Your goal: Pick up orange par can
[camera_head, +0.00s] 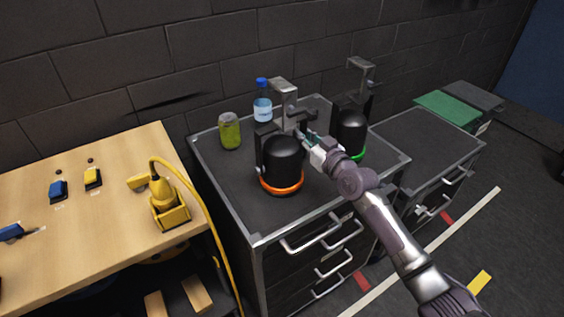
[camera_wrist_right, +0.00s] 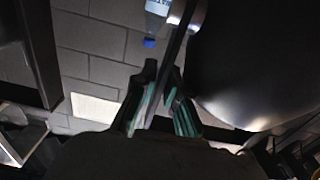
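The orange par can (camera_head: 283,160) is a black stage light with an orange ring around its lower rim. It stands upright on the left grey cart, under a grey bracket (camera_head: 285,88). My right gripper (camera_head: 303,135) is at the can's upper right, by its bracket. In the right wrist view, its teal-padded fingers (camera_wrist_right: 162,72) lie on either side of a thin dark bar (camera_wrist_right: 168,55). Whether they press on it is unclear. A large dark rounded can body (camera_wrist_right: 255,60) fills the right of that view. My left gripper is not in view.
A similar can with a green ring (camera_head: 350,130) stands close to the right. A wooden table (camera_head: 90,235) with a yellow tool (camera_head: 166,203) is at left.

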